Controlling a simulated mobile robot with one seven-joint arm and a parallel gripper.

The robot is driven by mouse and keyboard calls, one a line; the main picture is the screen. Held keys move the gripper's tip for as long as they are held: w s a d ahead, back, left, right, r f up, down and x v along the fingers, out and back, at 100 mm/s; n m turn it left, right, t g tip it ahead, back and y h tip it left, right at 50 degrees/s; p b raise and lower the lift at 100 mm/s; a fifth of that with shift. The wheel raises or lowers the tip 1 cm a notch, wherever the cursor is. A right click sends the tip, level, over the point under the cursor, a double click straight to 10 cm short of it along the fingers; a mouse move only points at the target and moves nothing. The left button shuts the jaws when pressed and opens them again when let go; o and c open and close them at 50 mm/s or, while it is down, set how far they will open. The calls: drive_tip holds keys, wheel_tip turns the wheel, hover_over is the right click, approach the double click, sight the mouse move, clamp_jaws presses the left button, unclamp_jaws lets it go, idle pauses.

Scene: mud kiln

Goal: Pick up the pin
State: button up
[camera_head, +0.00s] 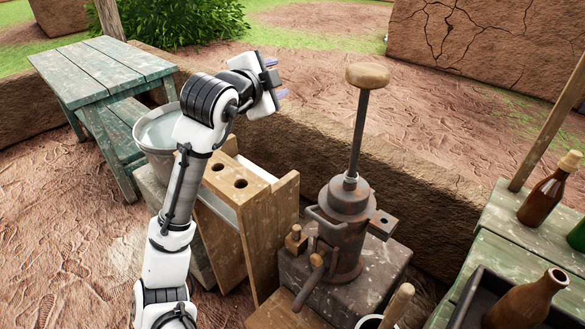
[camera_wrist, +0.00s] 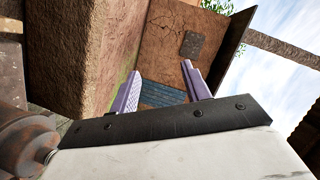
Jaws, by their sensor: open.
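My gripper (camera_head: 277,78) is open and empty, raised above the wooden rack and left of the rusty metal press. Its two lilac fingers also show apart in the wrist view (camera_wrist: 160,80), with nothing between them. No piece is clearly recognisable as the pin. I cannot tell whether either is the pin. My gripper is well above and apart from both.
The wooden rack (camera_head: 262,205) with two holes stands below my arm. A metal bucket (camera_head: 158,145) and a green table (camera_head: 100,65) are left. The press has a tall rod with a wooden knob (camera_head: 367,75). Bottles (camera_head: 545,198) stand on the right bench. A low mud wall (camera_head: 425,185) runs behind.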

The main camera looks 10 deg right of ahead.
drive_tip(key=s+d+f+m+g+y, duration=0.25)
drive_tip(key=d+f+g, duration=0.2)
drive_tip(key=f, duration=0.25)
drive_tip(key=m+g+y+p, duration=0.2)
drive_tip(key=m+g+y, duration=0.4)
drive_tip(key=g+y, duration=0.15)
hover_over(297, 227)
wheel_tip(297, 227, down, 15)
drive_tip(key=shift+h, duration=0.3)
wheel_tip(297, 227, down, 8)
drive_tip(key=shift+w+a+f+p, duration=0.1)
drive_tip(key=shift+f+p, duration=0.15)
drive_tip(key=shift+p, duration=0.1)
drive_tip(key=shift+f+p, duration=0.7)
drive_tip(key=shift+f, duration=2.25)
drive_tip(key=c, duration=1)
drive_tip(key=shift+o, duration=0.2)
drive_tip(key=shift+r, duration=0.1)
